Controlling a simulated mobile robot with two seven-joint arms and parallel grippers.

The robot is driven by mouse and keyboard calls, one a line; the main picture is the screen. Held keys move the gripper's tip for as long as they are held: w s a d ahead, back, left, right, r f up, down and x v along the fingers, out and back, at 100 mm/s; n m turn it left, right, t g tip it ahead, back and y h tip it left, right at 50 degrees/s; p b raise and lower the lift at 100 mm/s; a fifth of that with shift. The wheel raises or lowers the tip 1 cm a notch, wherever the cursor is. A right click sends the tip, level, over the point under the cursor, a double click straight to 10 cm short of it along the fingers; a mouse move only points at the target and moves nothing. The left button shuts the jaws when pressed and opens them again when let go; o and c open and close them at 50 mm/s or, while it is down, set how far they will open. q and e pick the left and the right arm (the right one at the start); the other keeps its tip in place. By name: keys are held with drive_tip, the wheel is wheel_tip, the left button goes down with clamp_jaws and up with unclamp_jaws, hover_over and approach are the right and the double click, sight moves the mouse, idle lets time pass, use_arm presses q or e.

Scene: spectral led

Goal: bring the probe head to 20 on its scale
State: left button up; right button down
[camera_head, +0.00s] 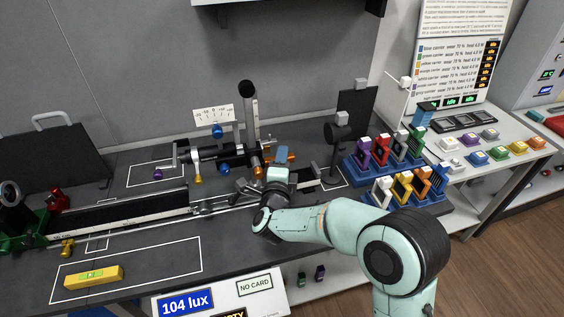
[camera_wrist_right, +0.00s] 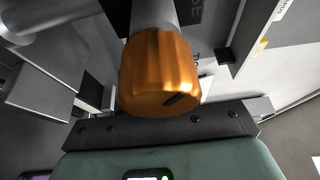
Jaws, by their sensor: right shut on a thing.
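The scale plate (camera_head: 213,114) is white with a fan of marks and numbers. It stands above the bench assembly with a blue knob (camera_head: 217,131) just below it; I cannot read the pointer's position. A black upright post with a round top (camera_head: 247,92) rises beside it; I cannot tell which part is the probe head. My right gripper (camera_head: 279,162) is at the assembly's right side. In the right wrist view it is shut on a ribbed orange knob (camera_wrist_right: 160,78) on a grey shaft, with a dark slot mark on its face. My left gripper is out of view.
Racks of coloured carriers (camera_head: 405,187) stand to the right. A yellow block (camera_head: 93,277) lies in a marked area at front left. A lux display (camera_head: 186,303) is at the front.

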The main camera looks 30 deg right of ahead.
drive_tip(key=shift+f, duration=0.15)
drive_tip(key=c, duration=1)
unclamp_jaws()
drive_tip(key=shift+o, duration=0.2)
drive_tip(key=b+v, duration=0.1)
drive_tip(key=v, duration=1.2)
drive_tip(key=shift+s, duration=0.2)
drive_tip(key=shift+a, duration=0.15)
